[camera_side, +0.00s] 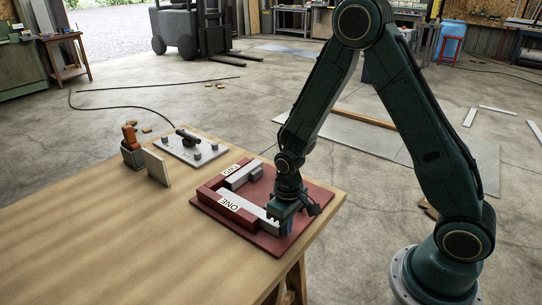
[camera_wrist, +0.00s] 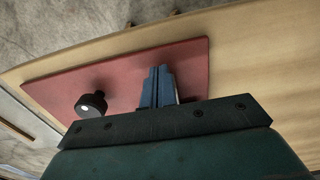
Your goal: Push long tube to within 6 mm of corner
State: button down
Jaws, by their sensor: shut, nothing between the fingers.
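A red board (camera_side: 296,200) lies on the table near its right edge and carries two raised red walls meeting at a left corner, labelled ONE (camera_side: 229,205) and TWO (camera_side: 231,168). A long light-grey tube (camera_side: 247,208) lies along wall ONE. A shorter grey piece (camera_side: 243,177) lies along wall TWO. My gripper (camera_side: 285,228) is shut and empty, low over the board at the long tube's right end, hiding that end; I cannot tell whether they touch. In the wrist view, the blue fingers (camera_wrist: 158,87) are together above the red board (camera_wrist: 125,68); the long tube is mostly hidden.
Left of the board, a grey plate with a black handle (camera_side: 188,141), an upright pale plate (camera_side: 157,167) and a holder with an orange-handled tool (camera_side: 131,151) stand on the wooden table (camera_side: 120,225). The table's front left is clear.

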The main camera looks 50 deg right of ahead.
jog(key=shift+w, duration=1.25)
jog(key=shift+s, duration=0.15)
jog(key=shift+s, duration=1.8)
notch_tip(320, 180, up, 10)
jog(key=shift+s+r, duration=0.1)
jog(key=shift+r, duration=0.05)
